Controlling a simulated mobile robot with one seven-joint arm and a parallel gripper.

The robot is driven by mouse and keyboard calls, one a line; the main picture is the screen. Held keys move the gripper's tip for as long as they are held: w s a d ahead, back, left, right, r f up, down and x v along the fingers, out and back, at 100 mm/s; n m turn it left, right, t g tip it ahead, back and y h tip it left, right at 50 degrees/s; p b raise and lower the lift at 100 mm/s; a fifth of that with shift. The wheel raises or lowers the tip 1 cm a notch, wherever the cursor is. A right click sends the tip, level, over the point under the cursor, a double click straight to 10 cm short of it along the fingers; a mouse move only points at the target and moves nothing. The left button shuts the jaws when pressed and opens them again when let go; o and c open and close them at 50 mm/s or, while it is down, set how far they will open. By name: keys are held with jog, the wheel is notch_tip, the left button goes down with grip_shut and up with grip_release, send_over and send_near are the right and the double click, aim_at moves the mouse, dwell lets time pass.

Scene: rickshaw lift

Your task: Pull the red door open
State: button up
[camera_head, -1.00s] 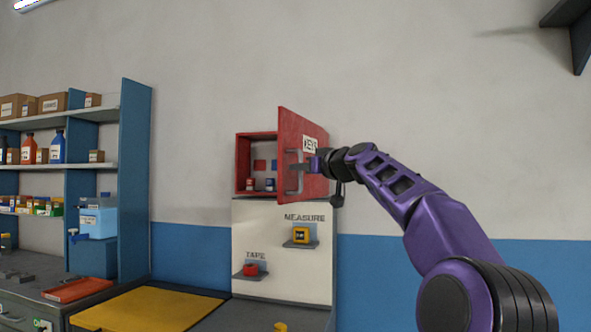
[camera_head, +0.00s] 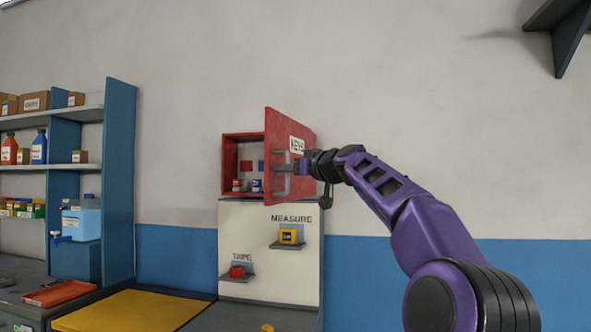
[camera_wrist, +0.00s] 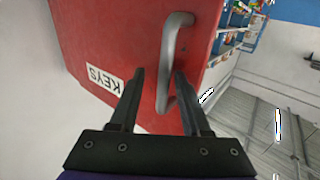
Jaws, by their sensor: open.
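The red door (camera_head: 284,150) of a small red wall cabinet (camera_head: 228,165) stands swung open, hinged on the right, with a "KEYS" label on its face. The cabinet's inside shows, with small items on its floor. In the wrist view the red door (camera_wrist: 120,40) fills the upper left, with its grey bar handle (camera_wrist: 168,60) running roughly upright. My gripper (camera_wrist: 160,75) is open, with one finger on each side of the handle. In the head view my gripper (camera_head: 296,167) is at the door's front face by the handle; contact is hard to tell.
Below the cabinet a white panel (camera_head: 240,215) holds a yellow measure (camera_head: 288,236) and red tape (camera_head: 237,271) on small ledges. Blue shelving (camera_head: 120,180) stands at left. A yellow mat (camera_head: 130,312) lies on the counter. A dark bracket (camera_head: 565,35) is at upper right.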

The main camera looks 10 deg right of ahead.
jog(key=b+v, duration=0.1)
jog(key=v, duration=1.6)
jog(key=shift+d, duration=0.2)
jog(key=shift+s, duration=0.15)
